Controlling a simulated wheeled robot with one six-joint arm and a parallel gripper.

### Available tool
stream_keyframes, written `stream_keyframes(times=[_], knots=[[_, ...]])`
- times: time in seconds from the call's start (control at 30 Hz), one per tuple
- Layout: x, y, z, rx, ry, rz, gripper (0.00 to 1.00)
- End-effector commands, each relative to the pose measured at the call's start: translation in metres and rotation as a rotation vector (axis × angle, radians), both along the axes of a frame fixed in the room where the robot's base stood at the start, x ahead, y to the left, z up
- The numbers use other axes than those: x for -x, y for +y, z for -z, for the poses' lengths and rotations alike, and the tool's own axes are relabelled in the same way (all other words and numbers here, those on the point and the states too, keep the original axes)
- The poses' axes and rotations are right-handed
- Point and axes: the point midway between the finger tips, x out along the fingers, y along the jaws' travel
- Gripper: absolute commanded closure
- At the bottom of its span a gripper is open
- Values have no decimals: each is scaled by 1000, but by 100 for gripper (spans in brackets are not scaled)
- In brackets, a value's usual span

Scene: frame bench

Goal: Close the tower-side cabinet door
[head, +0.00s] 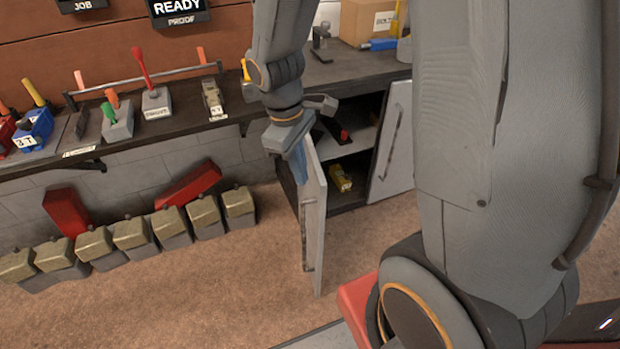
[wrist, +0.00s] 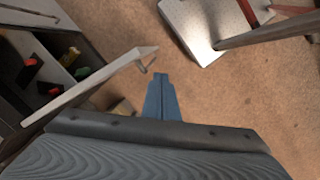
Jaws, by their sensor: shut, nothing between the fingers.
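The cabinet under the bench has two grey doors, both standing open. The left door (head: 315,225) swings out toward me, its long handle on its left face; the right door (head: 396,145) stands out at the other side. I cannot tell which one is tower-side. My gripper (head: 299,172) is shut and empty, pointing down beside the upper edge of the left door, on its handle side. In the wrist view its blue fingers (wrist: 161,88) are close to the end of a door (wrist: 100,82); whether they touch is unclear.
The cabinet's inside (head: 352,150) holds a yellow item (head: 341,178) and a red one (head: 344,134). A row of grey-and-tan boxes (head: 130,235) stands on the floor to the left. Tools and blocks line the bench (head: 190,125). Brown floor in front of the boxes is clear.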

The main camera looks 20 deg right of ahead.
Motion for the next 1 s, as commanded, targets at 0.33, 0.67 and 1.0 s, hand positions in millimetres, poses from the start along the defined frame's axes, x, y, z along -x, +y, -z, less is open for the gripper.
stream_keyframes(times=[0.33, 0.67, 1.0], knots=[[-44, 25, 12, 73, 109, -597, 100], [-45, 20, 43, 78, 122, -650, 100], [-43, 6, 99, 78, 121, -646, 100]])
